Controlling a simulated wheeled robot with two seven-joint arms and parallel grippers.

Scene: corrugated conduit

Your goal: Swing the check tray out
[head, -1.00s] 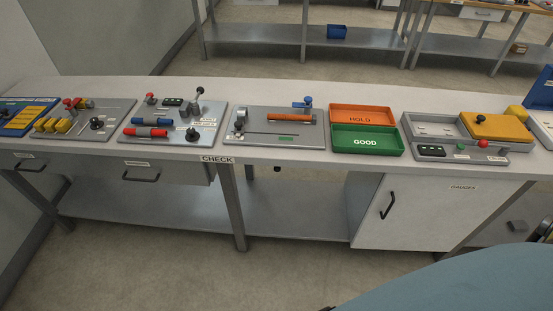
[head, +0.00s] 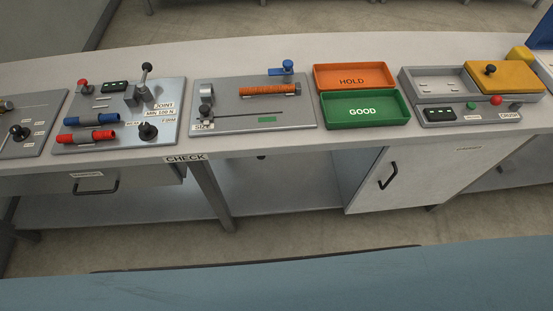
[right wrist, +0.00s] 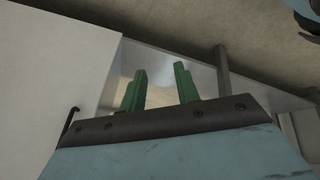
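The CHECK label (head: 185,158) is on the front edge of the bench, above a table leg. I cannot make out a tray there for certain; a small dark knob (head: 262,157) shows just under the bench edge, right of the label. My right gripper (right wrist: 160,85) shows in the right wrist view with two green fingers apart and nothing between them. It points toward the bench underside, beside the white cabinet (right wrist: 60,70).
On the bench are the size gauge plate (head: 225,92), the joint plate (head: 75,145), the orange HOLD tray (head: 335,70), the green GOOD tray (head: 340,120) and the crush fixture (head: 415,85). A drawer (head: 150,181) is at left. The lower shelf (head: 290,190) looks bare.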

